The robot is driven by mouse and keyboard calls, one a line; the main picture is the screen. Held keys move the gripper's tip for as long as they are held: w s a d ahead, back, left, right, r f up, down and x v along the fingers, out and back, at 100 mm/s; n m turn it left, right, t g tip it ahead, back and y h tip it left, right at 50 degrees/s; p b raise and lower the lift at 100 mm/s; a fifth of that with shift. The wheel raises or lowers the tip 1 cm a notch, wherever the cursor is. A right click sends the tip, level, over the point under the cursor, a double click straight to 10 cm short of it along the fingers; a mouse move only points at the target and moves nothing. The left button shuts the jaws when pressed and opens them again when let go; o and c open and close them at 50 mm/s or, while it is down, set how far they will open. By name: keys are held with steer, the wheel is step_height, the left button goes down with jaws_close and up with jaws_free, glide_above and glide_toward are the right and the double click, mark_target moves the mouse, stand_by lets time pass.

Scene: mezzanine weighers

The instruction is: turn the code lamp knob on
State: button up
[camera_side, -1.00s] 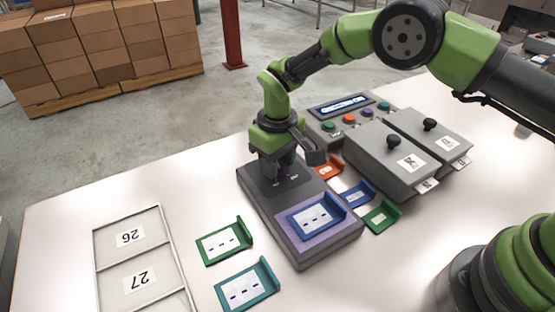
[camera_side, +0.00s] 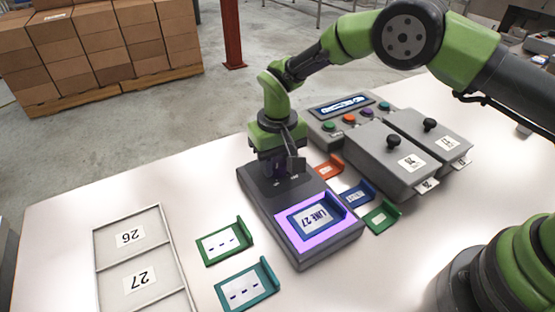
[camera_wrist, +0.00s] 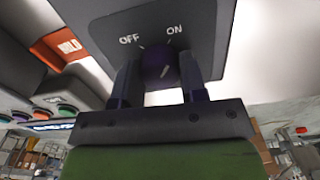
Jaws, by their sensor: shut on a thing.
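The code lamp (camera_side: 345,243) is a dark grey box on the table, with a window glowing bright purple. A blue-framed card (camera_side: 318,217) lies on the window and reads "LINE 27". My gripper (camera_side: 280,170) is at the far end of the lamp, pointing down. In the wrist view, the dark purple knob (camera_wrist: 158,62) sits between my fingers (camera_wrist: 161,78), which are shut on it. "OFF" and "ON" are printed beyond the knob, and a small pale mark on it leans toward the ON side. In the side view my gripper mostly hides the knob.
Green (camera_side: 224,242) and teal (camera_side: 247,287) cards lie left of the lamp, beside a tray (camera_side: 97,262) marked 26 and 27. Orange, blue and green cards lie close on the right. Two lidded grey boxes (camera_side: 372,150) and a button panel (camera_side: 318,127) stand behind them.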

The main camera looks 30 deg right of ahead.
mark_target(277, 162)
steer(key=o, duration=0.9)
steer(key=shift+o, duration=0.2)
step_height(277, 162, up, 9)
steer(key=shift+r, duration=0.55)
